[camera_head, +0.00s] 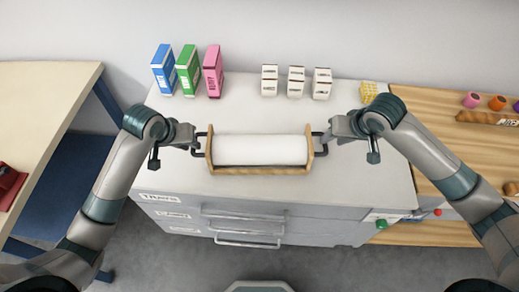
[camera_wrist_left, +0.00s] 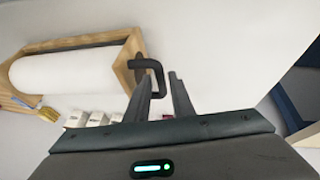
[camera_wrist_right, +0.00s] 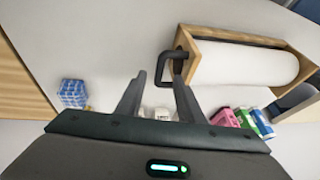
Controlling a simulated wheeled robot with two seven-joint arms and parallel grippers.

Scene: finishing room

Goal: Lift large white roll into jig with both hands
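The large white roll (camera_head: 260,150) lies lengthwise in a wooden tray (camera_head: 262,171) on the white counter. The tray has a black handle at each end. I cannot tell whether this tray is the jig; no other jig is clear. My left gripper (camera_head: 197,140) is at the left handle (camera_wrist_left: 157,68), fingers apart, with the handle's bar appearing between or just in front of the fingertips. My right gripper (camera_head: 325,136) is at the right handle (camera_wrist_right: 163,68), fingers apart, the bar seen between its fingertips. Neither gripper is visibly closed on a handle.
Blue (camera_head: 164,70), green (camera_head: 188,70) and pink (camera_head: 213,71) boxes stand behind, left. Three small white boxes (camera_head: 296,82) and a yellow patterned block (camera_head: 368,91) stand behind, right. A wooden surface (camera_head: 425,110) adjoins at right. Drawers (camera_head: 245,222) are below the counter.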

